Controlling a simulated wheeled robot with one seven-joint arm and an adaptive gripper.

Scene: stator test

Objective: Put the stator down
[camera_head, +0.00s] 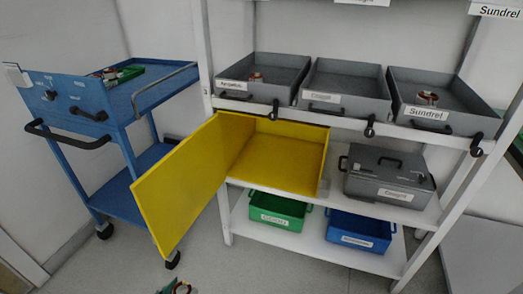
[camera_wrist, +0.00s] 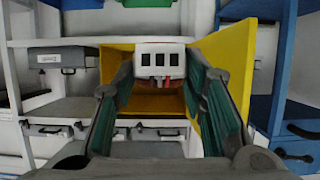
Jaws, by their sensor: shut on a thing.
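In the wrist view my gripper (camera_wrist: 160,66) is shut on a stator (camera_wrist: 160,57), a pale block with three dark openings and reddish parts. Its green-padded fingers stand on either side of it. In the head view only a small bit of the held stator (camera_head: 181,287) shows at the bottom edge, near green finger padding. The stator is held in the air in front of the shelf, apart from any surface. An open yellow box (camera_head: 285,158) stands on the middle shelf and looks empty. It also shows behind the stator in the wrist view (camera_wrist: 117,72).
The yellow door (camera_head: 185,185) swings out to the left. Grey trays (camera_head: 345,101) line the shelf above; two hold similar parts. A grey case (camera_head: 390,185) stands right of the box. Green (camera_head: 277,217) and blue (camera_head: 357,240) bins sit below. A blue cart (camera_head: 80,115) stands left.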

